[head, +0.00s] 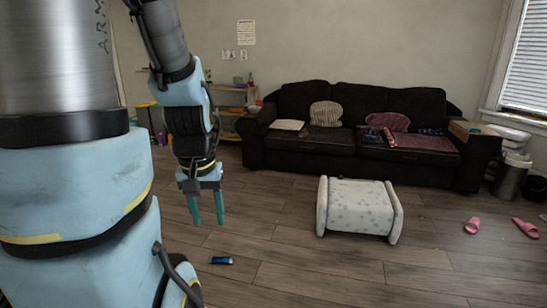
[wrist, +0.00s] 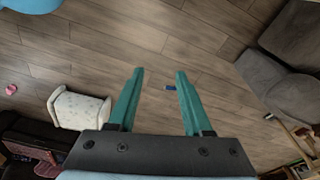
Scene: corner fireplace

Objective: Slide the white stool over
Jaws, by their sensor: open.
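The white stool (head: 357,206) stands on the wooden floor in front of the dark sofa. It has a pale top with grey spots and rounded white side panels. In the wrist view the stool (wrist: 80,108) is to the left of my gripper, apart from it. My gripper (head: 207,222) points down with its two teal fingers spread, to the left of the stool in the head view. In the wrist view the fingers (wrist: 158,78) are apart with nothing between them but floor and a small blue item beyond.
A dark sofa (head: 315,142) with cushions stands behind the stool. A small blue item (head: 221,260) lies on the floor near my gripper. Pink slippers (head: 473,225) lie at the right. Shelves (head: 232,98) stand at the back left. Floor around the stool's front is clear.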

